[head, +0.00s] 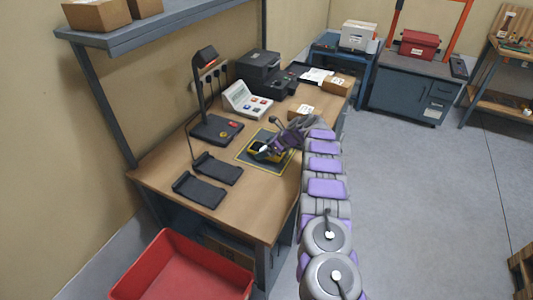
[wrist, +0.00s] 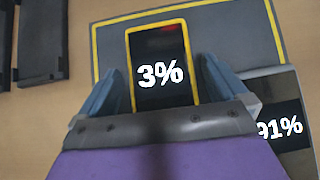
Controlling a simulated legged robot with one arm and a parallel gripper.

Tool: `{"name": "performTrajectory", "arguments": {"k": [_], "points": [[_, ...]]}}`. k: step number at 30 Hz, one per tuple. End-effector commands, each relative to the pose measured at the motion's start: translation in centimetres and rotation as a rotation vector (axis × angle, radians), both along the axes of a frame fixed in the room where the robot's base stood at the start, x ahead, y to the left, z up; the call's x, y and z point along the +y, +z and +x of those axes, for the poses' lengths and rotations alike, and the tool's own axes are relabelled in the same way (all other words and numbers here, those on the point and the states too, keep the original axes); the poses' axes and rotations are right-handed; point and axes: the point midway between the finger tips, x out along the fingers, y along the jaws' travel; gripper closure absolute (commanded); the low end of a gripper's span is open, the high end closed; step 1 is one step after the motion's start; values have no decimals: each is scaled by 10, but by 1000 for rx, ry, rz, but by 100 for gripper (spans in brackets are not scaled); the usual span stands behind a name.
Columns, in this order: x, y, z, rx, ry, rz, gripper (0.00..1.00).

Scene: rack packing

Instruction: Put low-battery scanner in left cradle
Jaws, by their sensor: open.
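The low-battery scanner (wrist: 158,48) has a yellow rim and a dark screen reading 3%. It lies on a grey mat (wrist: 233,30) with a yellow border; its yellow body also shows in the head view (head: 262,154). My gripper (wrist: 162,72) is open, with one blue finger on each side of the scanner; its lower end is hidden behind the gripper. A second scanner (wrist: 285,112), reading 91%, is partly visible to the right of my gripper. Two black cradles, one nearer (head: 198,191) and one farther (head: 217,168), look empty at the bench's left.
The wooden bench (head: 165,162) also carries a black lamp stand (head: 214,128), a white keypad device (head: 246,101) and a black printer (head: 262,72). A shelf (head: 150,22) hangs above the bench. A red bin (head: 180,265) stands in front. Bare bench lies between mat and cradles.

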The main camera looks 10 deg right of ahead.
Motion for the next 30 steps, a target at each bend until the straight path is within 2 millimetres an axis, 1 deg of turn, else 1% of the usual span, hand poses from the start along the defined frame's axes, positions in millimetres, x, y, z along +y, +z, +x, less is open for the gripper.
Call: {"name": "performTrajectory", "arguments": {"k": [4, 11, 24, 30], "points": [[-2, 0, 0, 0, 0, 2, 1], [-4, 0, 0, 1, -2, 3, 23], [-2, 0, 0, 1, -1, 3, 64], [-3, 1, 0, 1, -1, 3, 64]]}}
